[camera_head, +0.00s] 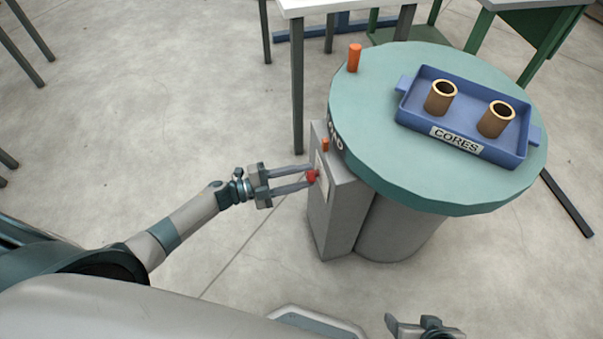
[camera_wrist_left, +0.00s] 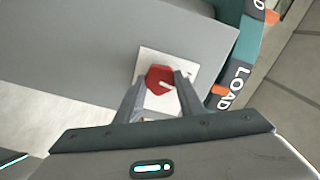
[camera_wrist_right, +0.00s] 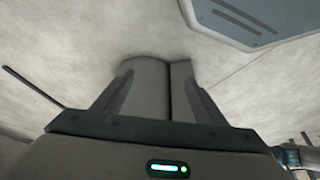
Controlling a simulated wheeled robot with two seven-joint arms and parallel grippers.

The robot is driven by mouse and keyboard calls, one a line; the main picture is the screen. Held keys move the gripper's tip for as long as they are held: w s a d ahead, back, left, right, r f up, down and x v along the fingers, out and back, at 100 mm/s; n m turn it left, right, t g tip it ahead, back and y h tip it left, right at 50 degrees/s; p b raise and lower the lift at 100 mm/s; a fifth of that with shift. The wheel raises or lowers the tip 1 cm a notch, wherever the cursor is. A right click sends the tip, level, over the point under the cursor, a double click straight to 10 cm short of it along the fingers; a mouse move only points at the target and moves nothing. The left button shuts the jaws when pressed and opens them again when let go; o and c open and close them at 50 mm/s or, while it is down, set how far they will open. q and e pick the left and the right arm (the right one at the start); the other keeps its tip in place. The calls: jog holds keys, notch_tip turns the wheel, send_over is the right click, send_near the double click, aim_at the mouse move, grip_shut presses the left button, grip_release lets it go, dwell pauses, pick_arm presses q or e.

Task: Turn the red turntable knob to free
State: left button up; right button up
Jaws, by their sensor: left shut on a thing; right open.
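The red knob (camera_head: 312,176) sits on a pale plate on the side of a grey box (camera_head: 341,196) under the turntable. In the left wrist view the red knob (camera_wrist_left: 158,79) shows a pale pointer mark, on a white plate (camera_wrist_left: 150,58). My left gripper (camera_head: 308,178) is shut on the knob, one finger on each side of it; its fingers also show in the left wrist view (camera_wrist_left: 158,85). The round green turntable (camera_head: 370,110) is above the box. My right gripper (camera_head: 415,325) is open and empty at the bottom of the head view, near the floor side of the pedestal.
A blue tray (camera_head: 415,115) labelled CORES holds two brown cores (camera_head: 440,97) on the turntable. An orange peg (camera_head: 354,58) stands at its rim, and a small orange marker (camera_head: 325,145) is above the box.

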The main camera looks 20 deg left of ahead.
pick_arm(q)
jog(key=shift+n+p, duration=0.3)
jog(key=shift+n, duration=0.8)
pick_arm(e)
jog(key=shift+s+d+g, duration=0.3)
jog(key=shift+s+d, duration=0.1)
jog(key=shift+d, duration=0.1)
pick_arm(q)
jog(key=o, duration=1.1)
jog(key=shift+a, duration=0.1)
jog(key=shift+b+v, duration=0.6)
jog(key=shift+v, duration=8.05)
pick_arm(e)
jog(key=shift+w+a+t, duration=0.35)
jog(key=shift+a+t, duration=0.05)
jog(key=shift+a, duration=0.35)
jog(key=shift+w, duration=0.4)
